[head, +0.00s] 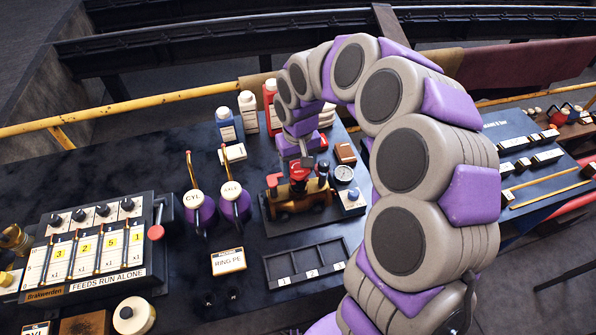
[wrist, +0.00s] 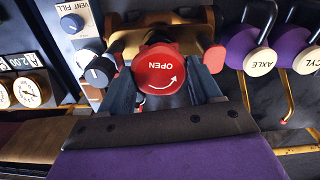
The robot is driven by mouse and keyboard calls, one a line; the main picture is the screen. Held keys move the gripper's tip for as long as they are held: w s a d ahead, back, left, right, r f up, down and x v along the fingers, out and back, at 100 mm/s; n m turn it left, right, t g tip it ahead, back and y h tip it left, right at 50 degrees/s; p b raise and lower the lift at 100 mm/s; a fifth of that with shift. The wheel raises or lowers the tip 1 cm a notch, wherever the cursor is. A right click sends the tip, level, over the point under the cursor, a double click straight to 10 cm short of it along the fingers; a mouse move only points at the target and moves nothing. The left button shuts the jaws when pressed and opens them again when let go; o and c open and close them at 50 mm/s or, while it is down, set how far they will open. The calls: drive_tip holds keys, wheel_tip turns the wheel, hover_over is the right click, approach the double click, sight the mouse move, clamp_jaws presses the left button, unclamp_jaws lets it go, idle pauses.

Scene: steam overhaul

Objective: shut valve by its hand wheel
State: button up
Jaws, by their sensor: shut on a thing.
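The valve's red hand wheel (wrist: 160,70) faces me in the wrist view. Its cap reads OPEN with a curved arrow and appears upside down. My gripper (wrist: 164,82) has a dark finger on each side of the wheel and is shut on it. In the head view my gripper (head: 303,153) reaches down onto the wheel (head: 299,171) from above, hiding part of it. The brass valve body (head: 294,201) sits below on a dark base on the bench. Its brass also shows behind the wheel in the wrist view (wrist: 135,45).
Purple-based CYL (head: 195,200) and AXLE (head: 233,196) levers stand left. Bottles (head: 248,110) are behind. An empty slotted tray (head: 303,265) lies in front.

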drive_tip(key=m, duration=0.4)
drive_tip(key=m, duration=0.2)
drive_tip(key=shift+d+m+b, duration=0.1)
drive_tip(key=shift+m+b, duration=0.2)
drive_tip(key=shift+b, duration=0.05)
drive_tip(key=m, duration=0.3)
